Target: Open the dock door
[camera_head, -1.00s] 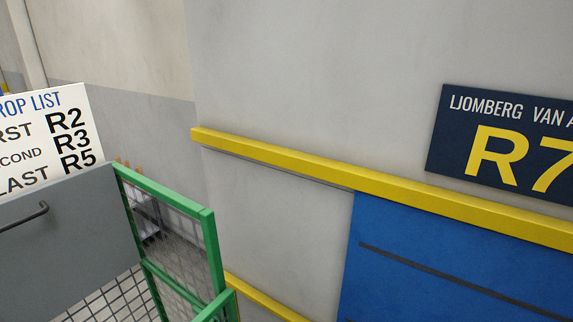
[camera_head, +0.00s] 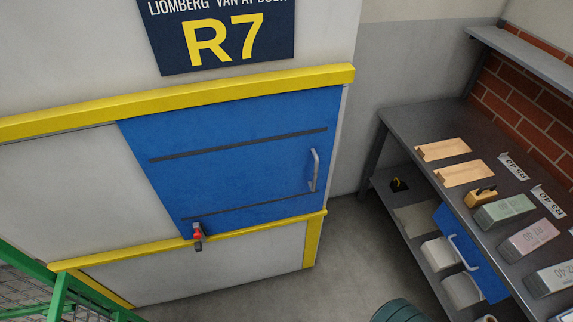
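The blue dock door (camera_head: 235,160) is a shut panel set in the white wall on the left half of the view. It has two dark horizontal strips and a pale vertical handle (camera_head: 314,170) near its right edge. A small red and grey latch-like fitting (camera_head: 197,235) sits at its lower left edge, over the yellow rail. A dark R7 sign (camera_head: 222,35) hangs above it. Neither of my grippers is in view.
A grey workbench (camera_head: 415,125) at right holds wooden blocks and several labelled boxes, with a shelf below. A green mesh cage (camera_head: 60,290) is at lower left. A dark green round object (camera_head: 400,311) stands at the bottom. Floor before the door's right side is clear.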

